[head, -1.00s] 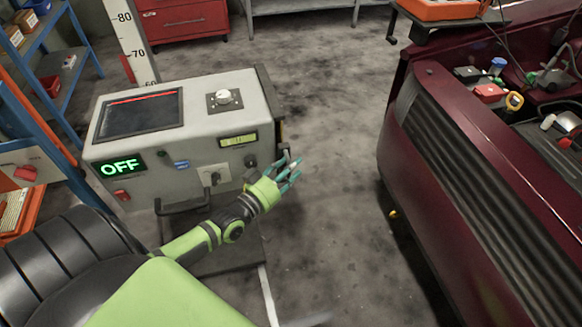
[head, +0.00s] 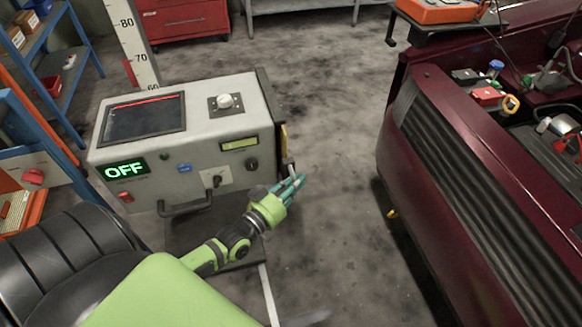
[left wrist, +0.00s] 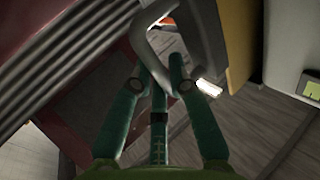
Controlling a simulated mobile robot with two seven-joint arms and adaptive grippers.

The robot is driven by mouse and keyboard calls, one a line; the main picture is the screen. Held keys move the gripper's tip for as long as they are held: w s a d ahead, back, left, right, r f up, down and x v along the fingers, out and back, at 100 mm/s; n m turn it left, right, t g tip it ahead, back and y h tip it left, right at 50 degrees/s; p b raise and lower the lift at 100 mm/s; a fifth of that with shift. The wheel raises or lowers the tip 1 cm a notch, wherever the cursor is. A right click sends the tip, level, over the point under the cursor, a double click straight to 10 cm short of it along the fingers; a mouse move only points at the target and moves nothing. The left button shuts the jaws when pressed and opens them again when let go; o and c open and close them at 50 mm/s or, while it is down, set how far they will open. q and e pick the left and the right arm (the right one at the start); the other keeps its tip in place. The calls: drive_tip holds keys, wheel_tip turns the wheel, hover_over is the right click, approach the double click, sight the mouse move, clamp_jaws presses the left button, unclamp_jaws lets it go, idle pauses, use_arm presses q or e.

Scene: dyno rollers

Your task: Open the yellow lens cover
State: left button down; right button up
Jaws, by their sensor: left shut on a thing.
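The yellow lens cover shows as a thin yellow strip on the right side of the grey machine (head: 283,135). In the left wrist view the yellow cover (left wrist: 240,42) stands at the upper right, with a grey curved handle (left wrist: 146,38) to its left. My left gripper (head: 296,182) is at the machine's right side, below the yellow strip. In the left wrist view its teal fingers (left wrist: 158,72) are closed around the lower part of the handle. The exact contact is partly hidden by the fingers. My right gripper is not in view.
The machine (head: 190,125) has a green OFF display (head: 125,169) and a front bar handle. A dark red car (head: 450,150) with its engine bay open stands at the right. Grey floor (head: 330,130) lies clear between them. Blue shelves (head: 45,60) stand at the left.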

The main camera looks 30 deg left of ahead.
use_arm(q)
drive_tip(key=s+d+p, duration=0.4)
drive_tip(key=s+d, duration=0.6)
drive_tip(key=d, duration=0.2)
drive_tip(key=shift+s+d+p, duration=0.3)
drive_tip(key=shift+s, duration=0.1)
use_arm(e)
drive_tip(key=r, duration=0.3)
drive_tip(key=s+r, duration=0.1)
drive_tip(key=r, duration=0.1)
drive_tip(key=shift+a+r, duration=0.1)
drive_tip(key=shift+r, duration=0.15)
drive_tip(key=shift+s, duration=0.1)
use_arm(q)
drive_tip(key=c, duration=1.2)
unclamp_jaws()
drive_tip(key=shift+o, duration=0.2)
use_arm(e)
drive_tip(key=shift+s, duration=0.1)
use_arm(q)
drive_tip(key=s+a, duration=0.1)
drive_tip(key=s, duration=1.1)
drive_tip(key=shift+a, duration=0.2)
